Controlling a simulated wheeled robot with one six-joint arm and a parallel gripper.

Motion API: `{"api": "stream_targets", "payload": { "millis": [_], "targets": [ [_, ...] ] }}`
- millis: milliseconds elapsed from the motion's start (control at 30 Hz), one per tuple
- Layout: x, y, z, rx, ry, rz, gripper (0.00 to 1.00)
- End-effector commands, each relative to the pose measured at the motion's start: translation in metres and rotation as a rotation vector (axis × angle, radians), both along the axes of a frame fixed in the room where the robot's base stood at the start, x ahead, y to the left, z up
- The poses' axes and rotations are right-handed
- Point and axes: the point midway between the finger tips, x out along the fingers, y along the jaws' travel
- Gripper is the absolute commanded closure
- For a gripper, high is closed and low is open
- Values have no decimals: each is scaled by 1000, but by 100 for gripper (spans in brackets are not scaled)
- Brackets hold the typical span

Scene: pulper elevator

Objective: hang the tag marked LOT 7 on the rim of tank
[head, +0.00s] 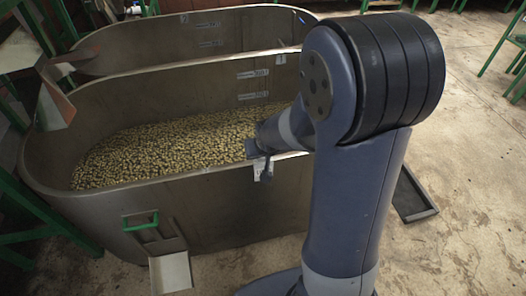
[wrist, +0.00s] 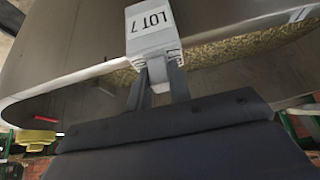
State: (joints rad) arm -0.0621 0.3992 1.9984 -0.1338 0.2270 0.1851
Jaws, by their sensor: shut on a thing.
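The white tag marked LOT 7 (wrist: 152,32) is held in my gripper (wrist: 157,78), whose two dark fingers are shut on its lower end in the wrist view. In the head view, the tag (head: 262,170) shows as a small pale patch at the front wall of the near tank, with my gripper (head: 266,160) at the rim. The near tank (head: 215,205) is a long metal tub of yellowish beans. Its rim (wrist: 75,79) passes behind the tag in the wrist view. I cannot tell whether the tag is hooked over the rim or only in front of it.
A second tank (head: 205,32) stands behind the near one. A green handle (head: 140,220) and a small chute (head: 171,272) are on the near tank's front. A metal spout (head: 55,100) overhangs its left end. A dark tray (head: 413,196) lies on the floor, which is open at right.

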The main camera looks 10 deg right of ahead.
Motion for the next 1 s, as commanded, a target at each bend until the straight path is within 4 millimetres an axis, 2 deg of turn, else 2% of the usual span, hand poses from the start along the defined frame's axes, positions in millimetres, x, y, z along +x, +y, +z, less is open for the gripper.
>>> {"api": "stream_targets", "payload": {
  "millis": [400, 433, 700, 733, 1000],
  "targets": [
    [0, 0, -3, 0, 0, 0, 100],
    [0, 0, -3, 0, 0, 0, 80],
    [0, 0, -3, 0, 0, 0, 58],
    [0, 0, -3, 0, 0, 0, 55],
    [-1, 0, -2, 0, 0, 0, 55]
  ]
}}
